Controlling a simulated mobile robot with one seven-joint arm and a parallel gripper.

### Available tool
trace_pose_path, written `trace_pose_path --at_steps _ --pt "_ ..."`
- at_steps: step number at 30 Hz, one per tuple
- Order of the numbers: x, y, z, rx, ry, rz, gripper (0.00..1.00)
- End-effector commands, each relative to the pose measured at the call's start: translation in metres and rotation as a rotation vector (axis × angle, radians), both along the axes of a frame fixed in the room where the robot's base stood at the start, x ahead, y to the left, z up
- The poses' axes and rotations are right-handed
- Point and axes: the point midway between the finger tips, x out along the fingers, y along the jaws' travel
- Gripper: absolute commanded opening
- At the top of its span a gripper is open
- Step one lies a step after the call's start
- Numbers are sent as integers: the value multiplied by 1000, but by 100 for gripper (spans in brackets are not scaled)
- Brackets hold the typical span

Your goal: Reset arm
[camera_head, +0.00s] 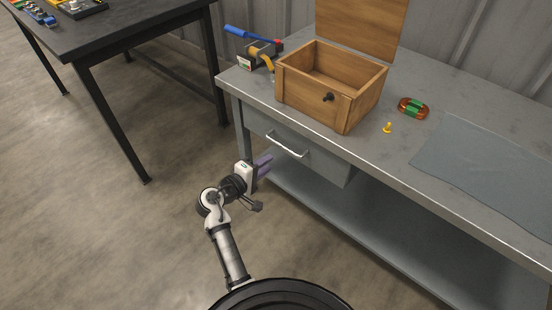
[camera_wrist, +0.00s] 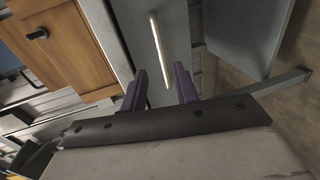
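My gripper (camera_head: 263,166) is in front of the grey workbench, beside the left end of its drawer and below the bench top. In the wrist view, the two purple fingers of my gripper (camera_wrist: 160,86) are apart with nothing between them. The metal handle (camera_wrist: 160,50) of the drawer (camera_head: 297,152) lies beyond the fingertips in that view. I cannot tell the exact distance from the fingers to the handle.
On the bench top (camera_head: 440,110) stand an open wooden box (camera_head: 312,102), a device with a blue handle (camera_head: 262,54), a small yellow piece (camera_head: 388,128), a red-and-green item (camera_head: 413,107) and a grey mat (camera_head: 490,170). A black table (camera_head: 120,30) stands at left. Floor between them is clear.

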Motion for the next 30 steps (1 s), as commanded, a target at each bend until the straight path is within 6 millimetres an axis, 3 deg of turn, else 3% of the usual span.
trace_pose_path --at_steps 6,23,26,30 --pt "-13 10 3 1 2 1 30" --pt "-12 13 5 7 -4 10 30" --pt "-5 32 19 57 -44 71 30" --pt "11 94 70 222 -172 273 30"
